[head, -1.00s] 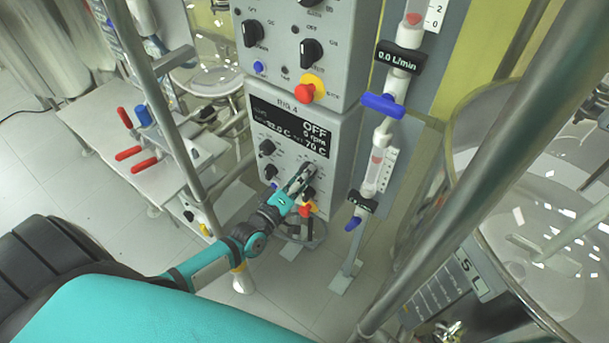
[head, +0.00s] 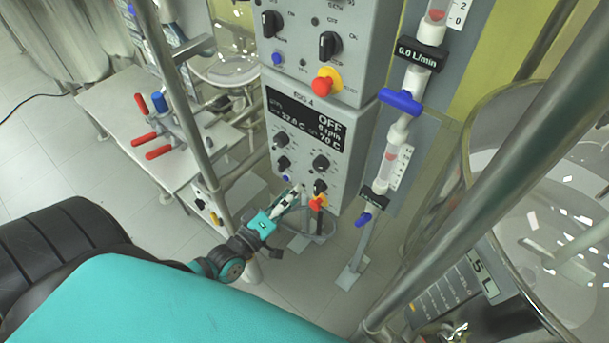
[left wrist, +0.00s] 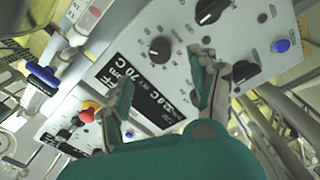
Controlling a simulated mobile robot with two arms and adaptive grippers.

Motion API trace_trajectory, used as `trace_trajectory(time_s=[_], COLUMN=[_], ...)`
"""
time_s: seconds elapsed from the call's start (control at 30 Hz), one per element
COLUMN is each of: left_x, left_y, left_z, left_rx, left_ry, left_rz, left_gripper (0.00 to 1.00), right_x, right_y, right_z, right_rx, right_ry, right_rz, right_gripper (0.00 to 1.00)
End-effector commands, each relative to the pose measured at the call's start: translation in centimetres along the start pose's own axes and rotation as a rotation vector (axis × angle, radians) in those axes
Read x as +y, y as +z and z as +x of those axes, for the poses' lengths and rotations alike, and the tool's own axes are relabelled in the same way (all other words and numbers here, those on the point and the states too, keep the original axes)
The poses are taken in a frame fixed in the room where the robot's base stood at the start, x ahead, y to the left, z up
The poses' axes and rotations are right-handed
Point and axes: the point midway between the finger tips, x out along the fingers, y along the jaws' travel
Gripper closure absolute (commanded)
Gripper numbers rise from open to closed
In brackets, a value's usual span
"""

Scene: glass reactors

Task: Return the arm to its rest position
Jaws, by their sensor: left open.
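My left arm (head: 232,258) reaches in from the lower left in the head view. Its gripper (head: 295,196) is just in front of the lower edge of the RIG 4 control box, near the lower knobs and the red button. In the left wrist view the two fingers of my left gripper (left wrist: 160,88) are spread apart with nothing between them. The control box (left wrist: 155,65) fills the view beyond the fingers, apart from them as far as I can tell. My right gripper is not in view.
The control box display (head: 305,120) reads OFF. Flow meters with blue valves (head: 402,101) stand right of it. A steel post (head: 180,100) rises at left, a thick bar (head: 470,160) and glass vessel (head: 560,130) at right. A white bench (head: 115,105) holds red-handled clamps.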

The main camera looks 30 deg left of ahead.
Motion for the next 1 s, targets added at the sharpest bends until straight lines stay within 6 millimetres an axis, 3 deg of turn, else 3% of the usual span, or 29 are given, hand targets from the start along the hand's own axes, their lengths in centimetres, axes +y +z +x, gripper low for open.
trace_trajectory(time_s=[0.2, 0.77, 0.87, 0.97, 1.0], left_x=[0.0, -0.1, -1.3, -4.6, -6.5], left_y=[0.0, 0.0, 0.4, 1.7, 2.4], left_z=[-1.8, -1.9, -2.1, -2.6, -3.1], left_rx=[0.0, 0.0, -0.011, -0.047, -0.071], left_ry=[0.0, -0.001, -0.028, -0.104, -0.148], left_rz=[-0.001, 0.001, 0.032, 0.115, 0.164], left_gripper=[0.38, 0.38, 0.38, 0.38, 0.38], right_x=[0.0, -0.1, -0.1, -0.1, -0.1], right_y=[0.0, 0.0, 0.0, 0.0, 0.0], right_z=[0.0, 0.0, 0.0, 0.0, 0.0], right_rx=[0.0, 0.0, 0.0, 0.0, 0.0], right_ry=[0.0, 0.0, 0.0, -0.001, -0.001], right_rz=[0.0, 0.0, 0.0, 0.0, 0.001], right_gripper=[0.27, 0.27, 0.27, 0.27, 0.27])
